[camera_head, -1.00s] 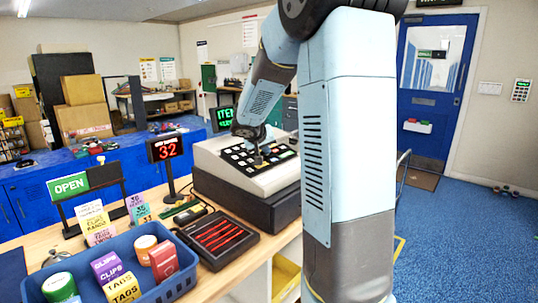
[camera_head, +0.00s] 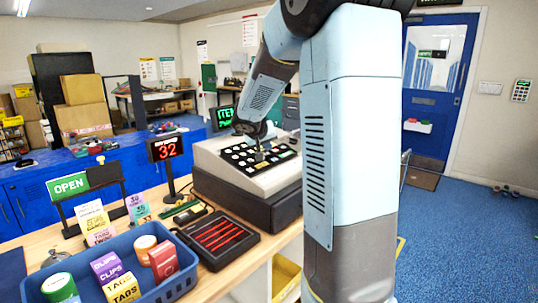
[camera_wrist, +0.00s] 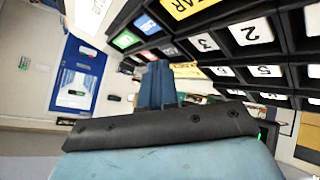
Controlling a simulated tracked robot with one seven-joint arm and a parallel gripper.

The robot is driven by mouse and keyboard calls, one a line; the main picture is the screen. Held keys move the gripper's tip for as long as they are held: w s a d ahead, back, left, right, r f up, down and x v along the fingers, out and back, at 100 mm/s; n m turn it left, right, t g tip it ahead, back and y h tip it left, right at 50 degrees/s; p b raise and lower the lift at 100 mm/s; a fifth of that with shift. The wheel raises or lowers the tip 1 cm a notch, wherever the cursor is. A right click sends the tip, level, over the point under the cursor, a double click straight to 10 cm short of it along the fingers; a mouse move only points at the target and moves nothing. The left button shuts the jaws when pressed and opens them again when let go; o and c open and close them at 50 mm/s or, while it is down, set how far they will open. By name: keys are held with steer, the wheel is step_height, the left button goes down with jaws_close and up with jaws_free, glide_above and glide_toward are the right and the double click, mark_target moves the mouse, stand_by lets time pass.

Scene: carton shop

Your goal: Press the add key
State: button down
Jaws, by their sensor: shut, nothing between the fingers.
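The cash register (camera_head: 240,179) stands on the counter, with its sloped keypad (camera_head: 238,155) facing up. In the wrist view the keypad shows close up. It has white number keys such as the 3 key (camera_wrist: 204,42), a yellow key (camera_wrist: 184,8) whose label ends in "AR", a green key (camera_wrist: 127,40) and a blue key (camera_wrist: 146,24). I cannot make out which key is the add key. My gripper (camera_head: 260,154) is shut and empty, with its tip over the keypad. In the wrist view my gripper (camera_wrist: 157,67) is close to the keys; contact cannot be told.
A red display (camera_head: 165,149) reading 32 stands left of the register. A black tray (camera_head: 217,237) with red strips lies in front. A blue basket (camera_head: 188,268) of small goods sits at the front left. A green-lettered screen (camera_head: 224,117) stands behind the register.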

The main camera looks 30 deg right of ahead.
steer(key=shift+s+d+r, duration=0.1)
steer(key=shift+s+r, duration=0.15)
steer(key=shift+r, duration=1)
steer(key=shift+s+d+r, duration=0.1)
steer(key=shift+s+r, duration=0.1)
steer(key=shift+r, duration=1)
steer(key=shift+s, duration=0.1)
